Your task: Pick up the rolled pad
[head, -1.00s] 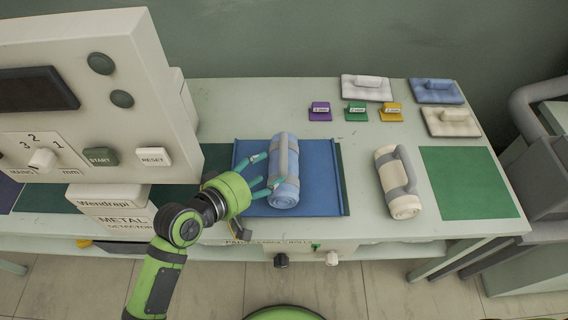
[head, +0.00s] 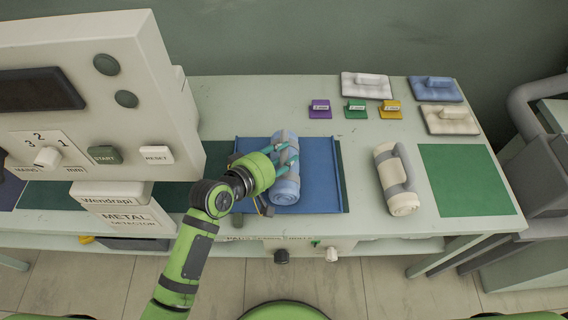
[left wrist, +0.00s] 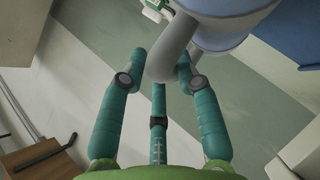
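A blue rolled pad (head: 286,191) with grey straps and a grey handle lies on the blue tray (head: 320,190). A cream rolled pad (head: 404,204) with a grey handle lies on the bare table to its right. My left gripper (head: 290,157) is over the blue roll, its teal fingers reaching across the strap and handle. In the left wrist view, the fingers (left wrist: 161,65) are spread on either side of the grey handle (left wrist: 172,52), with the blue roll (left wrist: 228,38) just beyond. Whether they touch the handle is unclear. My right gripper is out of view.
The metal detector housing (head: 95,100) stands tall at the left. Purple, green and yellow tags (head: 355,108) and several folded pads (head: 436,89) lie at the back right. A green mat (head: 465,180) on the right is empty.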

